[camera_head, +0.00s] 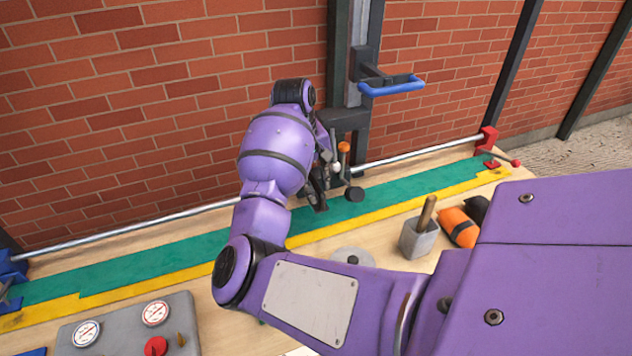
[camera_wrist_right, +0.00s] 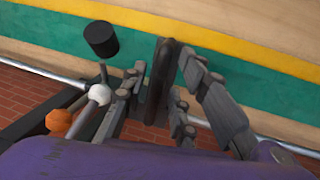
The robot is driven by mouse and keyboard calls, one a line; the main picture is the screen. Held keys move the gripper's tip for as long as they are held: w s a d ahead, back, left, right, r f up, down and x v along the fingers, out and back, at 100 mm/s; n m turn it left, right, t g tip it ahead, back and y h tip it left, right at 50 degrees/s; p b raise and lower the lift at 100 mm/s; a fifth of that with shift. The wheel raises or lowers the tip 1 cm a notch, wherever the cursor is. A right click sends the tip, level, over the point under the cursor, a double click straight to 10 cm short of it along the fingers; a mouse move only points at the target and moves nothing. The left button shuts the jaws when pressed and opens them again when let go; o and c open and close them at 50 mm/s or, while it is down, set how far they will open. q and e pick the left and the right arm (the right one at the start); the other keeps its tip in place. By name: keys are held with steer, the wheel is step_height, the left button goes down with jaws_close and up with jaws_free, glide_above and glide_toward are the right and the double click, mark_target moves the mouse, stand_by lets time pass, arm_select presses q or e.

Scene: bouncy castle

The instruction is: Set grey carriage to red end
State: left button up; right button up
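A long silver rail (camera_head: 420,153) runs along the wall from a blue end block (camera_head: 12,268) at left to a red end block (camera_head: 488,137) at right. Near mid-rail is a dark grey assembly, probably the carriage, largely hidden by my right arm. By it show an orange knob (camera_head: 344,147), a white ball (camera_head: 336,167) and a black cylinder (camera_head: 354,194). My right gripper (camera_head: 317,192) is there too. In the wrist view its fingers (camera_wrist_right: 162,68) lie either side of an upright dark bar (camera_wrist_right: 160,90); firm contact is unclear. My left gripper is out of view.
Green (camera_head: 110,265) and yellow (camera_head: 55,312) strips line the bench along the rail. A gauge panel (camera_head: 125,328) is front left. A blue handle (camera_head: 391,88) juts from a dark post above.

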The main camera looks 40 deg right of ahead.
jaws_close()
steer(key=d, duration=0.2)
steer(key=s+d, duration=0.1)
steer(key=d, duration=0.2)
steer(key=shift+b, duration=0.3)
steer(key=shift+a, duration=0.1)
steer(key=shift+o, duration=1.5)
jaws_free()
steer(key=shift+r, duration=0.1)
